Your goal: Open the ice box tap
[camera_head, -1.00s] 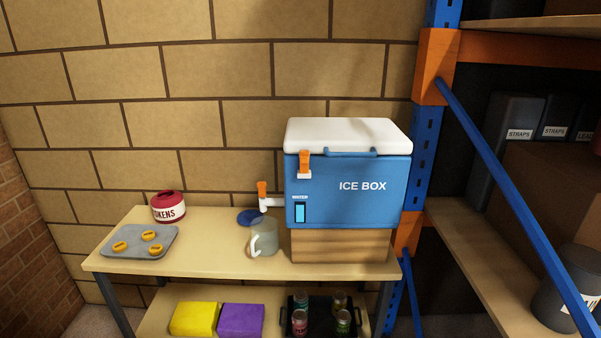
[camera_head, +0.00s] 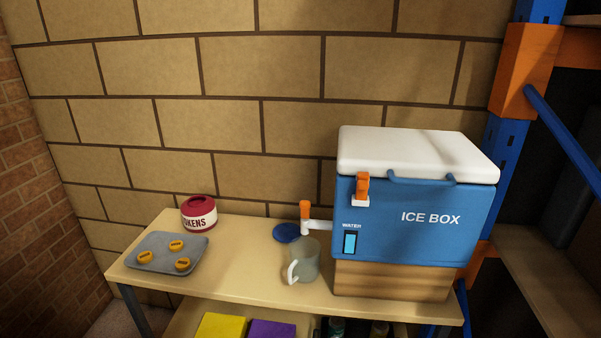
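The ice box (camera_head: 413,219) is blue with a white lid and stands on a wooden block (camera_head: 392,281) at the right of the table. Its tap (camera_head: 305,217) sticks out to the left, with a white spout and an upright orange lever. A clear jug (camera_head: 305,262) with a white handle stands on the table below the tap. Whether the jug's mouth is exactly under the spout is hard to tell. An orange latch (camera_head: 362,187) is on the box's front, above a light blue level window (camera_head: 350,243) marked WATER. Neither of my grippers is in view.
The table (camera_head: 240,263) also holds a blue disc (camera_head: 287,233) behind the jug, a red tokens tin (camera_head: 199,213) and a grey tray (camera_head: 153,261) with three yellow tokens. Yellow and purple cloths lie on the shelf below. A blue and orange rack (camera_head: 521,70) stands at the right.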

